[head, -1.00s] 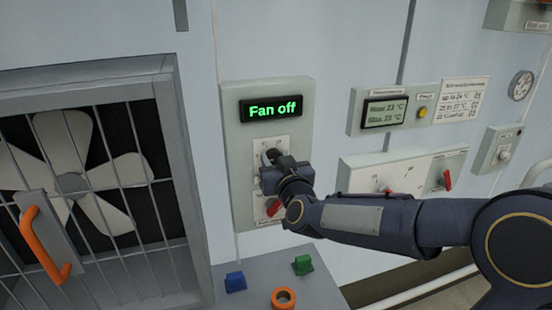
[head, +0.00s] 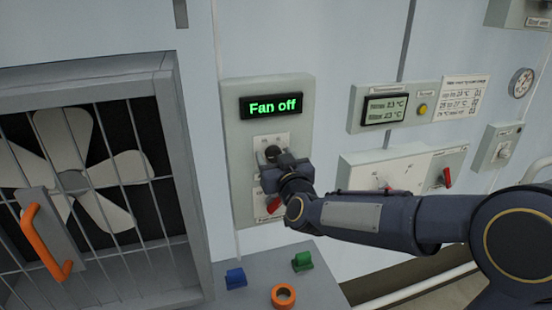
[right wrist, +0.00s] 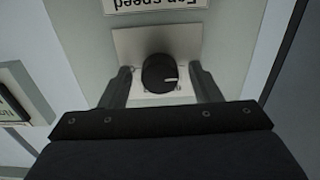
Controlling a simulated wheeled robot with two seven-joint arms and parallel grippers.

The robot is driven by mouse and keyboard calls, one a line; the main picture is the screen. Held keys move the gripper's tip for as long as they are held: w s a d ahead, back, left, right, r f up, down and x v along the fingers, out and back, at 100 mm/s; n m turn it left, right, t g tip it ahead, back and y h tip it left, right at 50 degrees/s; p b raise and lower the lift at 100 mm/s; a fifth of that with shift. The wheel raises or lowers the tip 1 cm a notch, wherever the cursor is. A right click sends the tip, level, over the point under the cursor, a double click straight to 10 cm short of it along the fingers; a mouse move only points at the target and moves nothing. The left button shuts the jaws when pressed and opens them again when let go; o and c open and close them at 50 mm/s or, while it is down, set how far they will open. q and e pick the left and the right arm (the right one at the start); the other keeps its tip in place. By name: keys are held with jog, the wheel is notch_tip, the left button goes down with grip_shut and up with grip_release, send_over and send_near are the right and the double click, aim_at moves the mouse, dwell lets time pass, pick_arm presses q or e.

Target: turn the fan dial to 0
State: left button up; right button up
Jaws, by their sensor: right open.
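The fan dial is a round black knob (right wrist: 160,73) with a white pointer mark, on a white plate in the right wrist view. In the head view the knob (head: 272,153) shows just beyond my gripper, partly hidden. My right gripper (right wrist: 163,78) is open, with one finger on each side of the knob and a gap visible on both sides. It also shows in the head view (head: 278,163) in front of the panel. The display (head: 271,107) above reads "Fan off". My left gripper is not in view.
A red switch (head: 273,204) sits below the dial, partly behind my right gripper. The caged fan (head: 75,180) with an orange handle (head: 45,243) is at left. A ledge below holds a blue block (head: 235,279), a green block (head: 302,261) and an orange ring (head: 283,296).

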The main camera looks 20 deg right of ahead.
jog(key=s+b, duration=0.1)
jog(key=s, duration=0.6)
jog(key=shift+s, duration=0.4)
jog(key=shift+d, duration=0.15)
jog(key=s+d+f+m+g+y, duration=0.1)
jog(key=s+f+g, duration=0.5)
jog(key=s, duration=0.8)
jog(key=s+d+f+m+g+y, duration=0.1)
jog(key=s+d+f+g+y, duration=0.1)
jog(key=s+f+g, duration=0.4)
jog(key=s+f, duration=0.4)
jog(key=s, duration=0.4)
jog(key=shift+d, duration=0.15)
